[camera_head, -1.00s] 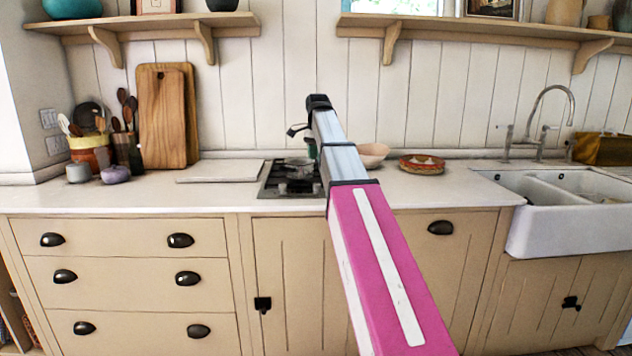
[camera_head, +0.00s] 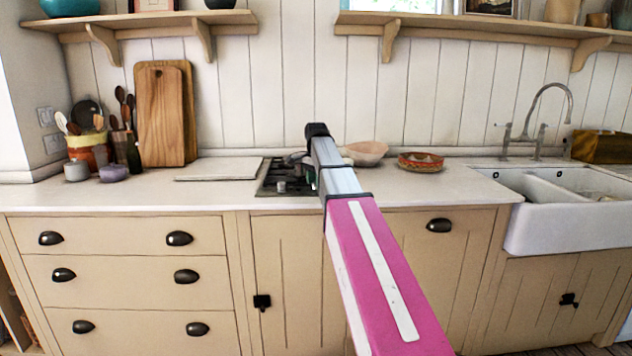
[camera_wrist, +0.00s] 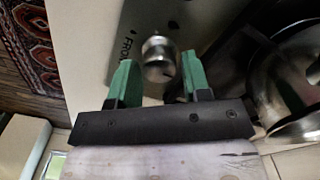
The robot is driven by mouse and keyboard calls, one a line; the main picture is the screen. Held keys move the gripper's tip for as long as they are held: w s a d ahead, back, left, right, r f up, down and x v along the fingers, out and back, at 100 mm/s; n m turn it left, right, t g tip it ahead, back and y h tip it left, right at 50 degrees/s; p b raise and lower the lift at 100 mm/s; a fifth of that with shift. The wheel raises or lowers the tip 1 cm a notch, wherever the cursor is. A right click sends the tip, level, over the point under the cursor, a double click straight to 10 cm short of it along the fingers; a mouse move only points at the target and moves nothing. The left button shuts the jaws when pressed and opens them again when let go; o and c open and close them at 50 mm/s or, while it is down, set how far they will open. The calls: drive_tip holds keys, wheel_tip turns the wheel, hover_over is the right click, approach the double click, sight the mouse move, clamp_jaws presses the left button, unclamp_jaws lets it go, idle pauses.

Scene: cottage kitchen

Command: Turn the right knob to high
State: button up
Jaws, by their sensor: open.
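In the wrist view a round silver knob (camera_wrist: 158,58) stands on the steel cooktop panel, with dark lettering that seems to read "FRONT" beside it. My gripper (camera_wrist: 159,72) is open, with one green finger on each side of the knob. Gaps show between the fingers and the knob; contact cannot be made out. Only this knob is clearly seen, and its setting cannot be read. In the head view the cooktop (camera_head: 272,187) is set into the white counter, and my arm hides its right part and the knobs.
A black burner grate with a metal pan (camera_wrist: 290,75) is close to the right finger in the wrist view. In the head view a pale bowl (camera_head: 366,153) and a patterned dish (camera_head: 422,162) stand right of the cooktop. A white board (camera_head: 218,169) lies to its left.

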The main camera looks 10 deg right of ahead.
drive_tip(key=shift+c, duration=0.2)
drive_tip(key=c, duration=0.6)
drive_tip(key=shift+n, duration=0.3)
drive_tip(key=n, duration=0.3)
drive_tip(key=shift+n, duration=0.3)
drive_tip(key=n, duration=0.4)
drive_tip(key=shift+a+n, duration=0.1)
drive_tip(key=shift+n, duration=0.2)
drive_tip(key=n, duration=0.4)
drive_tip(key=shift+a+n, duration=0.1)
drive_tip(key=shift+n, duration=2.4)
